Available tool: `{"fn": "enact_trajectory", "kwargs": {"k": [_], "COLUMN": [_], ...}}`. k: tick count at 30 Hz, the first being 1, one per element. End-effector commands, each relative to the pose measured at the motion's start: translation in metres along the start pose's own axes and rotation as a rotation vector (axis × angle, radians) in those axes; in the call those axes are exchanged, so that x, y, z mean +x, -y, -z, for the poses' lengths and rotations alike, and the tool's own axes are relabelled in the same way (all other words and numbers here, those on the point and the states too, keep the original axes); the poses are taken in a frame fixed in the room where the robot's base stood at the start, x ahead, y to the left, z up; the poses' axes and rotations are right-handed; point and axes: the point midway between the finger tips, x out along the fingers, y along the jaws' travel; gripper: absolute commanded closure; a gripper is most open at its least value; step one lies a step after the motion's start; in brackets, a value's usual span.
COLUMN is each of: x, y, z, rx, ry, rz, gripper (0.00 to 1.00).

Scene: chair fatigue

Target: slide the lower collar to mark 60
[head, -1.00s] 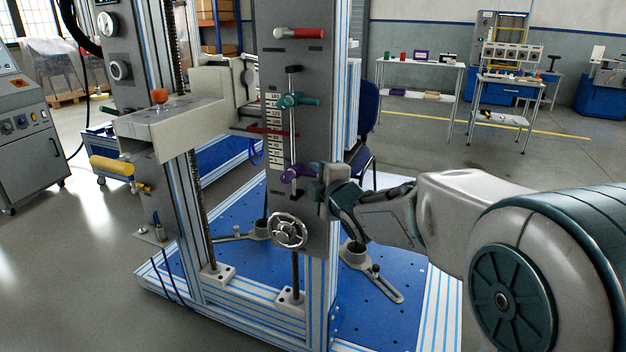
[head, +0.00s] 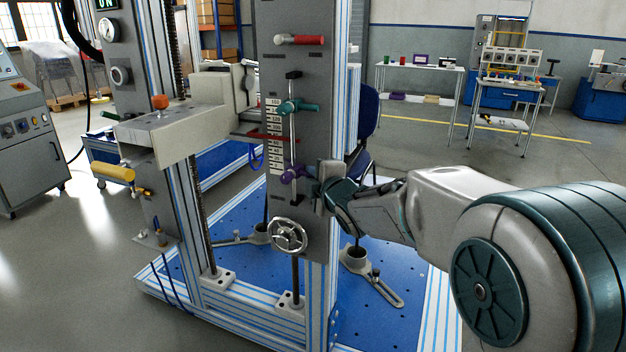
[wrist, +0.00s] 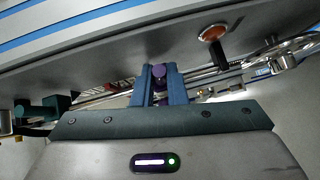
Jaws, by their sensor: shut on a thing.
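The lower collar (head: 292,174) is purple and sits on a vertical rod beside a numbered scale (head: 274,138), near the scale's low end. My gripper (head: 314,172) reaches in from the right and is shut on the lower collar's purple knob. In the wrist view the purple knob (wrist: 159,71) is between the two blue fingers (wrist: 160,86). The teal upper collar (head: 297,106) sits higher on the same rod, apart from the lower one. A red pointer (head: 272,137) lies across the scale between the two collars. The exact mark at the lower collar is too small to read.
A handwheel (head: 289,236) is below the rod, and a red handle (head: 300,40) is above it on the same grey panel. A beige clamp arm (head: 175,130) juts out at the left. A blue chair (head: 365,125) stands behind the column.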

Motion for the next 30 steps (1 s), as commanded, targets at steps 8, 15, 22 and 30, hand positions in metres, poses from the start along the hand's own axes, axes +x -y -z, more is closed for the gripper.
{"fn": "enact_trajectory", "kwargs": {"k": [8,15,22,30], "x": [-0.004,-0.004,-0.004,-0.021], "y": [-0.029,-0.028,-0.028,-0.029], "z": [0.004,0.004,0.004,0.004], "rx": [-0.002,-0.001,-0.001,-0.001], "ry": [-0.002,-0.002,-0.001,0.000], "rz": [-0.005,-0.005,-0.003,-0.004], "gripper": [1.00,0.69,0.66,0.66]}}
